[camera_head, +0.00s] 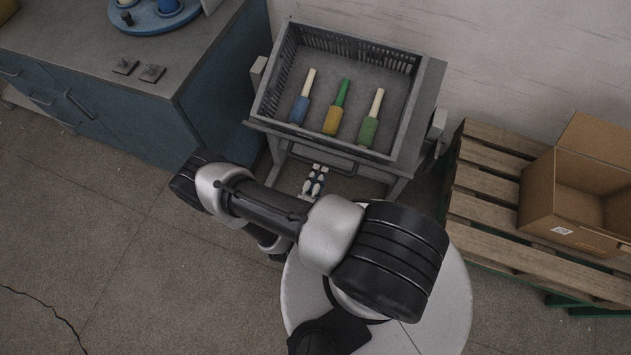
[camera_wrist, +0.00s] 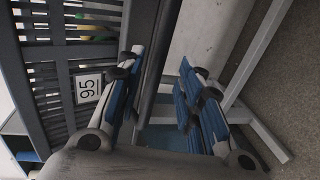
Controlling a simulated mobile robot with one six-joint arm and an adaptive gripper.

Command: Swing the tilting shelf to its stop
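The tilting shelf (camera_head: 427,100) is a grey tray on a grey stand against the wall in the head view. It carries a grey slatted crate (camera_head: 402,122). A dark bar handle (camera_head: 325,157) runs along the shelf's front, and it also shows as a dark bar in the wrist view (camera_wrist: 152,65). My gripper (camera_head: 314,183) is just in front of the handle, below the crate. In the wrist view my gripper (camera_wrist: 160,95) is open, its blue-padded fingers apart. The bar appears between them, nearer the left finger; I cannot tell whether it touches.
In the crate lie a blue bobbin (camera_head: 300,108), a yellow one (camera_head: 331,122) and a green one (camera_head: 368,130). A blue cabinet (camera_head: 215,95) stands close at left. A wooden pallet (camera_head: 485,200) with an open cardboard box (camera_head: 545,200) stands at right. Floor at front left is clear.

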